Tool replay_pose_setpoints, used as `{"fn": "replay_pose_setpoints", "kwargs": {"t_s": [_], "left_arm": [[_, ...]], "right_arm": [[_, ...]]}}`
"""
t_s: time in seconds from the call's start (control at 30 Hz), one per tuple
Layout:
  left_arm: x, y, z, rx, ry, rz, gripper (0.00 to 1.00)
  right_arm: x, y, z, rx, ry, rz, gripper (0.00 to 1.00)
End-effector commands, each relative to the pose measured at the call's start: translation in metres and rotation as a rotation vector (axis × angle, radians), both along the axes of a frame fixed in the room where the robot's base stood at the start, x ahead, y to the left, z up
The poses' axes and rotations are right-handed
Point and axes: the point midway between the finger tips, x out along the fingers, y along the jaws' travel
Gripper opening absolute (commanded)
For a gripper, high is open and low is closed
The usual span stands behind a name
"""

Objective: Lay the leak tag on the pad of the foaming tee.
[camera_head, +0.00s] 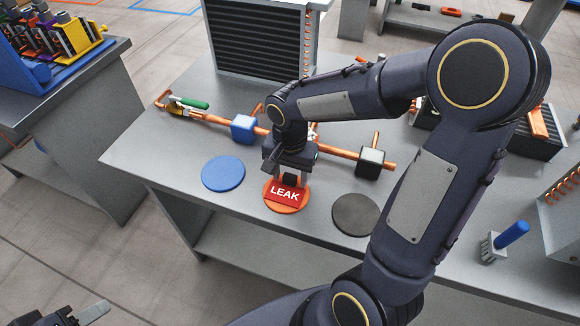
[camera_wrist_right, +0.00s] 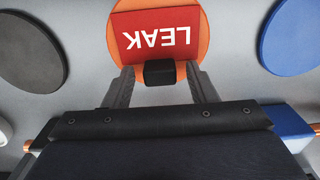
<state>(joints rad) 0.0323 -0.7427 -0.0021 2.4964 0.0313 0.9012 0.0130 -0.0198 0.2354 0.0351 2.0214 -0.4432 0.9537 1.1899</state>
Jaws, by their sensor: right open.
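The red leak tag (camera_head: 286,194) lies flat on the orange round pad (camera_head: 283,209), its white word LEAK facing up; the tag (camera_wrist_right: 155,34) also shows in the right wrist view. My right gripper (camera_head: 291,179) is open at the tag's rear edge. Its fingers (camera_wrist_right: 162,88) stand either side of a black block (camera_wrist_right: 159,72) at that edge, with a gap on each side. The copper pipe carries a blue tee block (camera_head: 244,128) and a black one (camera_head: 370,162). The stretch behind the orange pad is hidden by my right gripper, and I see no foam. My left gripper (camera_head: 85,315) shows only partly at the bottom left.
A blue pad (camera_head: 223,173) lies left of the orange pad and a dark pad (camera_head: 354,214) lies right of it. A green-handled valve (camera_head: 190,103) is at the pipe's left end. A finned unit (camera_head: 258,40) stands behind. A blue-handled brush (camera_head: 511,235) is at the right.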

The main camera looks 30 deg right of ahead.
Motion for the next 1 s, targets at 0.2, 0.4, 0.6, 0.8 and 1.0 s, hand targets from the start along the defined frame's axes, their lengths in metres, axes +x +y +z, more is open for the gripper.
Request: {"fn": "replay_pose_setpoints", "kwargs": {"t_s": [0.2, 0.4, 0.6, 0.8, 1.0], "left_arm": [[0.0, 0.0, 0.006, 0.0, 0.0, 0.0, 0.42], [0.0, 0.0, 0.01, 0.0, 0.0, 0.0, 0.42], [0.0, 0.0, 0.012, 0.0, 0.0, 0.0, 0.42], [0.0, 0.0, 0.013, 0.0, 0.0, 0.0, 0.42], [0.0, 0.0, 0.013, 0.0, 0.0, 0.0, 0.42]], "right_arm": [[0.001, 0.0, 0.029, 0.001, -0.006, -0.001, 0.52], [0.001, 0.0, 0.074, 0.001, -0.007, 0.0, 0.52], [0.001, 0.0, 0.108, 0.0, -0.004, 0.0, 0.52], [-0.005, -0.001, 0.124, 0.012, -0.012, 0.018, 0.52], [-0.058, -0.004, 0.128, 0.114, -0.153, 0.228, 0.52]]}}
